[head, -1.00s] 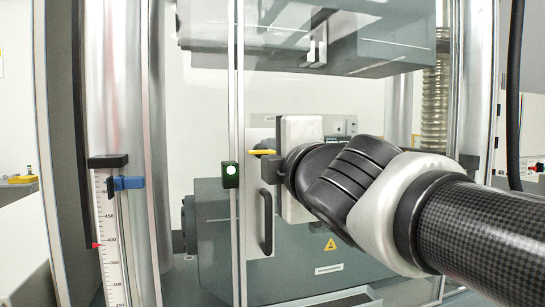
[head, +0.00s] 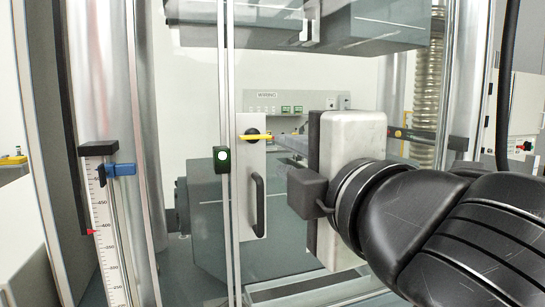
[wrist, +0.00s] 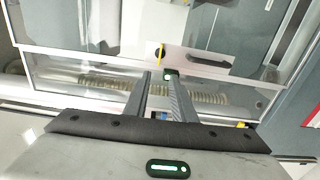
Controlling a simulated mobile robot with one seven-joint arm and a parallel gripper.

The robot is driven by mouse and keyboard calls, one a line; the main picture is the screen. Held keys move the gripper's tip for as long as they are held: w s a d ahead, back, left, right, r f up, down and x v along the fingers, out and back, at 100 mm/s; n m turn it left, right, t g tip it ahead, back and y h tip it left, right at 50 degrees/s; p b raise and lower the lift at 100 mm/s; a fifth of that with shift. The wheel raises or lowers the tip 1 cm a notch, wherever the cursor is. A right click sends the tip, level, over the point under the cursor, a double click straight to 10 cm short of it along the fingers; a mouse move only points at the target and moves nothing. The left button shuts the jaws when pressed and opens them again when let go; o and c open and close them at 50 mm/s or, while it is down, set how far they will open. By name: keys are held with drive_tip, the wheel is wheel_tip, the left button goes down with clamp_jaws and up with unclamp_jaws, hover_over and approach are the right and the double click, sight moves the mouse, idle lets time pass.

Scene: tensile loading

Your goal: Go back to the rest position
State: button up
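My gripper (head: 283,143) shows in the head view as a pale block with a dark front, at the right of centre. Its fingers point left into the scene and are partly hidden by the hand. In the wrist view my gripper (wrist: 159,76) has two dark fingers standing apart, with nothing seen between them. A yellow lever (head: 255,137) sits on a metal latch plate (head: 251,165) on the clear door of the testing machine. The lever also shows in the wrist view (wrist: 160,53), just beyond the fingertips and apparently clear of them.
A black pull handle (head: 258,205) is below the lever. A ruler scale (head: 108,240) with a blue clamp (head: 121,170) stands at left. A grey machine block (head: 350,25) hangs above. A ribbed hose (head: 430,85) runs behind.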

drive_tip(key=w+d+f+m+g+h, duration=0.1)
drive_tip(key=d+f+m+g+h, duration=0.2)
drive_tip(key=d+f+m, duration=0.4)
drive_tip(key=d+f+m+g+h, duration=0.25)
drive_tip(key=f+m, duration=0.25)
drive_tip(key=f, duration=0.5)
drive_tip(key=s+f+m+g, duration=0.7)
drive_tip(key=f+m, duration=0.3)
drive_tip(key=f, duration=0.2)
wheel_tip(320, 180, up, 23)
drive_tip(key=p, duration=2.2)
drive_tip(key=shift+d+n+t, duration=0.3)
drive_tip(key=shift+d+t, duration=0.05)
drive_tip(key=shift+d, duration=0.05)
